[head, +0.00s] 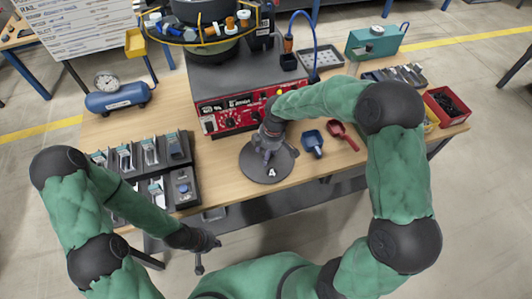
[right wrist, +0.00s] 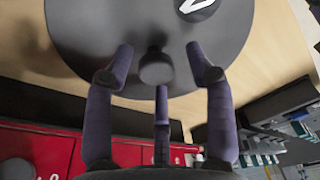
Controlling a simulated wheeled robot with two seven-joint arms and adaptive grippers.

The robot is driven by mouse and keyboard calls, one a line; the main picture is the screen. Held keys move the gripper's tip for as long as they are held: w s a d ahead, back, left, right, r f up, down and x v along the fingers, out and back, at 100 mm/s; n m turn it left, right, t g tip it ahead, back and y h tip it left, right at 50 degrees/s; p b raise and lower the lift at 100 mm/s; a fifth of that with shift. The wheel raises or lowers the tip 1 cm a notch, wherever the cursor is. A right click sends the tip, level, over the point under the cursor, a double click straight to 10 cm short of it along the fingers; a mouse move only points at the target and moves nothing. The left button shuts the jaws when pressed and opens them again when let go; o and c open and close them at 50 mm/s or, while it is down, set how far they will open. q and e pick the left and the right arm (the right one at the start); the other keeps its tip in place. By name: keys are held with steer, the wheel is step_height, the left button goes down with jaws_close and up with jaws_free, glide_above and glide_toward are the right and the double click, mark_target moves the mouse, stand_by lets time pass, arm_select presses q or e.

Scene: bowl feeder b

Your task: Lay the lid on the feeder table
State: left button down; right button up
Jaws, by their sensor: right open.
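The lid (head: 254,170) is a dark grey round disc with a white number mark near its front edge. It appears to lie flat on the wooden feeder table (head: 225,150), near the front edge. In the right wrist view the lid (right wrist: 95,35) fills the top, with its black knob (right wrist: 155,69) in the middle. My right gripper (head: 268,152) is over the lid. Its fingers (right wrist: 158,62) are spread around the knob with gaps on both sides. My left gripper (head: 203,258) hangs low in front of the table, away from the lid; its finger opening is unclear.
Behind the lid stands a red control box (head: 235,115) under the bowl feeder (head: 205,35). A blue scoop (head: 312,142) and a red scoop (head: 341,134) lie right of the lid. Black trays of parts (head: 150,165) are left. A red bin (head: 446,104) stands far right.

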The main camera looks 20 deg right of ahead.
step_height(320, 180, up, 11)
steer(key=d+p, duration=0.1)
steer(key=p, duration=0.2)
steer(key=shift+s+d, duration=0.25)
steer(key=shift+s, duration=0.1)
